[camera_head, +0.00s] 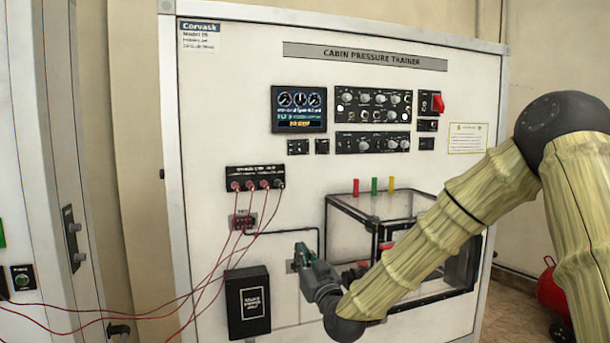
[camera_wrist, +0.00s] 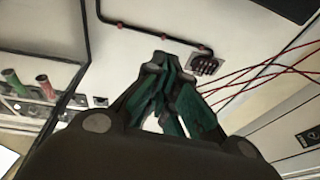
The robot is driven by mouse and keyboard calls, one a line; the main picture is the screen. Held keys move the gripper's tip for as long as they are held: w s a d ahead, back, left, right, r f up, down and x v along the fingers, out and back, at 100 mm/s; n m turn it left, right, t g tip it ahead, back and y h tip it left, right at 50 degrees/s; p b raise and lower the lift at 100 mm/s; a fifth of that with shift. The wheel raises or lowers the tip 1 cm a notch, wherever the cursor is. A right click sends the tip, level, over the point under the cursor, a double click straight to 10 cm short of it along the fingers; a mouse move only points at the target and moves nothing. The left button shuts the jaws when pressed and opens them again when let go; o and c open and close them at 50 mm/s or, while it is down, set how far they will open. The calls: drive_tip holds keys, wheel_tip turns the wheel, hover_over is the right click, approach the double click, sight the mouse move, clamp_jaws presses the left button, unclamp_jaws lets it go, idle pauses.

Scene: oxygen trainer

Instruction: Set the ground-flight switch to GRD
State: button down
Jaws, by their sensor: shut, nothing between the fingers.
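The white cabin pressure trainer panel (camera_head: 240,110) stands upright in front of me. I cannot read a GRD or ground-flight label, so I cannot tell which control is that switch. Upper right are a black panel of knobs and small toggles (camera_head: 373,105), a second knob panel (camera_head: 372,143), a red-handled control (camera_head: 437,103) and small black switch plates (camera_head: 427,125). My gripper (camera_head: 303,251) is low at the panel's middle, well below these controls. Its dark green fingers are shut and empty, also in the wrist view (camera_wrist: 168,62). A small grey plate (camera_head: 291,267) is partly hidden behind it.
A clear box (camera_head: 345,215) with coloured fittings on top juts out right of my gripper, partly behind my arm. Red cables hang from a jack strip (camera_head: 255,178) on the left. A black box (camera_head: 247,301) is lower left. A display (camera_head: 299,109) is above.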

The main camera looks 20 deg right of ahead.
sight(299, 147)
drive_tip(key=s+d+r+t+h, duration=0.1)
drive_tip(key=d+r+t, duration=0.1)
drive_tip(key=r, duration=0.8)
drive_tip(key=s+d+r+t, duration=0.1)
drive_tip(key=d+r+t, duration=0.1)
drive_tip(key=r, duration=0.8)
drive_tip(key=shift+d+r+m+t+h+b, duration=0.15)
drive_tip(key=shift+d+m+t+h+b, duration=0.2)
drive_tip(key=shift+t, duration=0.25)
drive_tip(key=shift+a, duration=0.15)
drive_tip(key=shift+w+f+p+x, duration=0.35)
drive_tip(key=shift+p+x, duration=0.7)
drive_tip(key=shift+x, duration=1.1)
drive_tip(key=shift+w+f+p+x, duration=0.35)
drive_tip(key=shift+p+x, duration=0.7)
drive_tip(key=shift+x, duration=1.1)
drive_tip(key=shift+w+f+p+x, duration=0.2)
drive_tip(key=shift+f+p+x, duration=0.25)
drive_tip(key=shift+p+x, duration=1.15)
drive_tip(key=shift+w+r+b, duration=0.25)
drive_tip(key=shift+w+b, duration=0.15)
drive_tip(key=shift+b, duration=0.15)
drive_tip(key=shift+f+b, duration=0.1)
drive_tip(key=shift+b, duration=0.2)
